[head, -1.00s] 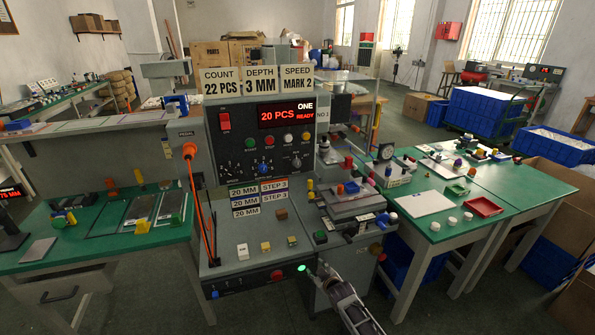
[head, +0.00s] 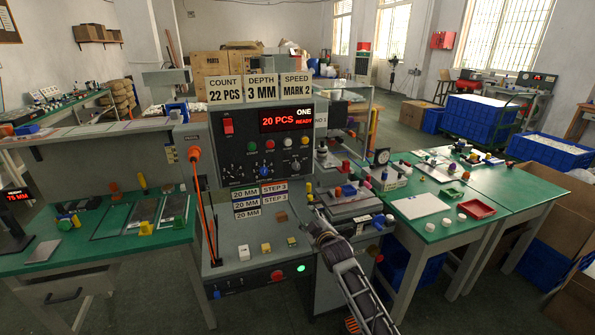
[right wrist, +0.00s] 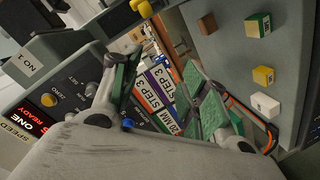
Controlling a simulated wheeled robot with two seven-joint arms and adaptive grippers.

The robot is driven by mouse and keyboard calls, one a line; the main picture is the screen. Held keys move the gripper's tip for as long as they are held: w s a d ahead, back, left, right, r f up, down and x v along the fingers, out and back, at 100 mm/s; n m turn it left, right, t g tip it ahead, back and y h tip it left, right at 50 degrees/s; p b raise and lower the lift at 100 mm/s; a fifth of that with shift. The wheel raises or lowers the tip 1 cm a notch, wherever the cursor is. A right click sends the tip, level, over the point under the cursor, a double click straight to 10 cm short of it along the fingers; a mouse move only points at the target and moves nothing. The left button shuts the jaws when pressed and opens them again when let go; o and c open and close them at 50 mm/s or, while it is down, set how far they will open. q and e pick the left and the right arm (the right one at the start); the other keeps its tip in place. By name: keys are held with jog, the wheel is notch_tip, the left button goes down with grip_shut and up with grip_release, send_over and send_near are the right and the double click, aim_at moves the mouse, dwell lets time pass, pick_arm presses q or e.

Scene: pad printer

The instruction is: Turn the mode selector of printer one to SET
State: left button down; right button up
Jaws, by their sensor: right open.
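Printer one's grey control box (head: 222,155) stands in the middle of the head view, its display (head: 286,119) reading "20 PCS READY". The mode selector (head: 293,168) is the dark knob at the lower right of its panel. In the right wrist view the selector (right wrist: 91,89) shows at the left beside small SET and RUN labels; its exact pointing is too small to tell. My right gripper (head: 312,222) is below and slightly right of the panel, apart from the selector. In the right wrist view the gripper's green-padded fingers (right wrist: 165,92) are spread and empty. My left gripper is not seen.
A blue knob (head: 268,171) sits left of the selector, and an orange button (head: 305,140) above it. Label cards (head: 246,201) hang below the panel. The pad printing unit (head: 345,205) stands close on the right. A cased lower shelf (head: 230,268) carries several small coloured blocks.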

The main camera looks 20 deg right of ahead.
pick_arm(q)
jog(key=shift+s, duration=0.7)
pick_arm(e)
notch_tip(320, 180, up, 14)
jog(key=s+n+t, duration=0.1)
jog(key=n+t, duration=0.1)
jog(key=shift+s+a+r, duration=0.15)
jog(key=shift+s+a, duration=0.1)
jog(key=shift+s, duration=0.05)
jog(key=shift+w, duration=0.1)
